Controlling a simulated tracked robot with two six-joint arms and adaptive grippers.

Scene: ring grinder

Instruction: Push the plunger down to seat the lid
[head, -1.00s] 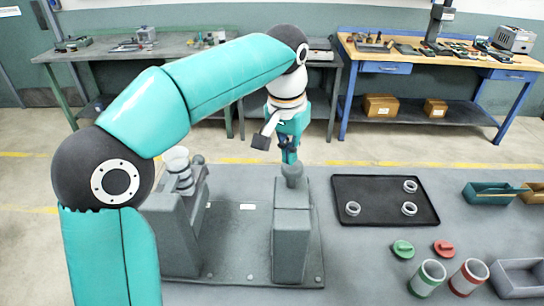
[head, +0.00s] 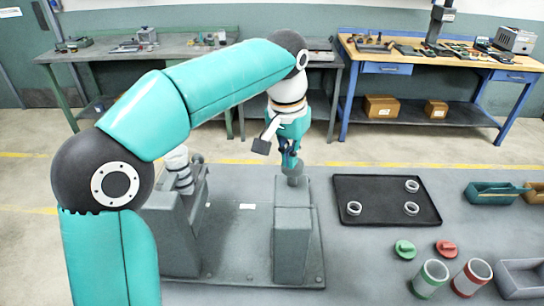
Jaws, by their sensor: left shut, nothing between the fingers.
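The grey ring grinder stands on its base plate (head: 240,215) on the near table. Its right post (head: 293,235) carries a round grey plunger knob (head: 293,169) on top. My left gripper (head: 290,158) points straight down, shut and empty, with its fingertips at the top of the knob. Whether they press on it or sit just above it, I cannot tell. The grinder's left post (head: 172,240) is partly hidden by my left arm, with a light cylinder on top. The lid under the plunger cannot be made out. My right gripper is out of view.
A black tray (head: 385,222) with three metal rings lies right of the grinder. Green (head: 405,248) and red (head: 446,248) lids lie before it, near a green-banded cup (head: 430,276) and a red-banded cup (head: 471,277). Bins stand at the right edge.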

